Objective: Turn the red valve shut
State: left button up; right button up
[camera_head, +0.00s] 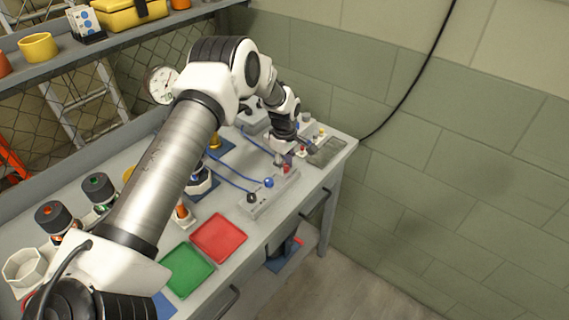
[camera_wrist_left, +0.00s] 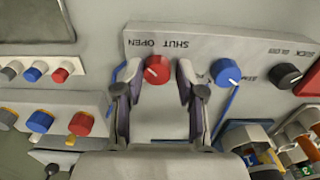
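The red valve (camera_wrist_left: 157,69) is a round red knob with a pale pointer mark, on a light grey panel (camera_wrist_left: 215,50) lettered SHUT and OPEN above it. In the head view the red valve (camera_head: 287,168) sits at the far end of the panel, partly hidden by my gripper. My left gripper (camera_wrist_left: 158,76) has one finger on each side of the knob, with a narrow gap on both sides, so it looks open and around it. It also shows in the head view (camera_head: 297,154). My right gripper is not in view.
Beside the red valve are a blue knob (camera_wrist_left: 225,72) and a black knob (camera_wrist_left: 289,76). Other boxes with coloured buttons (camera_wrist_left: 39,73) lie close by. A red tray (camera_head: 219,236) and a green tray (camera_head: 187,270) lie nearer on the bench. A wall stands at right.

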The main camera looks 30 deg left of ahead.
pick_arm(q)
grip_shut()
jog(key=shift+f, duration=0.1)
